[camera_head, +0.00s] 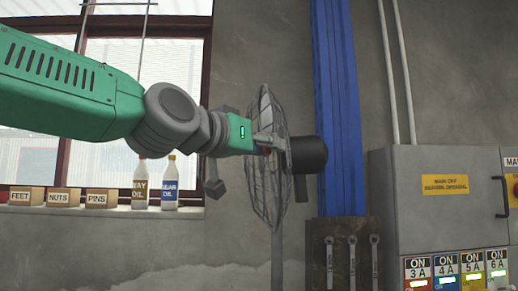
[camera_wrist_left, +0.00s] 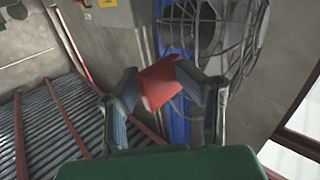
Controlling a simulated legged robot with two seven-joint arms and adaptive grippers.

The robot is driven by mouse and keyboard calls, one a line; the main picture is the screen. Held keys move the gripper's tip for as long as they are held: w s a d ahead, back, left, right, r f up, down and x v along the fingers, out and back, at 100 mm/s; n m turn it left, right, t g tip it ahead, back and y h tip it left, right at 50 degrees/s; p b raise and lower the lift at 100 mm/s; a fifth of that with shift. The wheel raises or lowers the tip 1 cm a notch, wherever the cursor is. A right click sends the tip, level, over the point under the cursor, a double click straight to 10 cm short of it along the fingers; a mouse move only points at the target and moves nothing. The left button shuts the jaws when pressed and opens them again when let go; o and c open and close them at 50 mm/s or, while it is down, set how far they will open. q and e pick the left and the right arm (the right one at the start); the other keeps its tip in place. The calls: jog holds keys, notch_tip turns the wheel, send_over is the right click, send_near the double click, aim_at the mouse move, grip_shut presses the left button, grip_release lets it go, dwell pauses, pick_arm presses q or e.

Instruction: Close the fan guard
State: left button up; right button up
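The fan (camera_head: 308,155) stands on a pole, its dark motor to the right of its round wire guard (camera_head: 262,185). The guard is seen nearly edge-on, and I cannot tell from this whether it is closed. Wire rings of the fan guard also show at the upper right of the left wrist view (camera_wrist_left: 238,50). My left gripper (camera_head: 266,141) is at the upper middle of the guard. In the left wrist view its fingertips (camera_wrist_left: 160,75) sit against both sides of a red piece (camera_wrist_left: 159,84). How this piece joins the guard is hidden. My right gripper is out of view.
A blue column (camera_head: 340,110) stands behind the fan. A grey electrical cabinet (camera_head: 420,210) is at the right, beside a panel with hanging wrenches (camera_head: 351,260). Bottles (camera_head: 168,185) and small labelled boxes (camera_head: 60,197) line the window sill at the left.

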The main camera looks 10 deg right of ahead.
pick_arm(q)
jog(key=shift+s+d+f, duration=0.15)
jog(key=shift+s+f, duration=0.1)
jog(key=shift+f, duration=0.15)
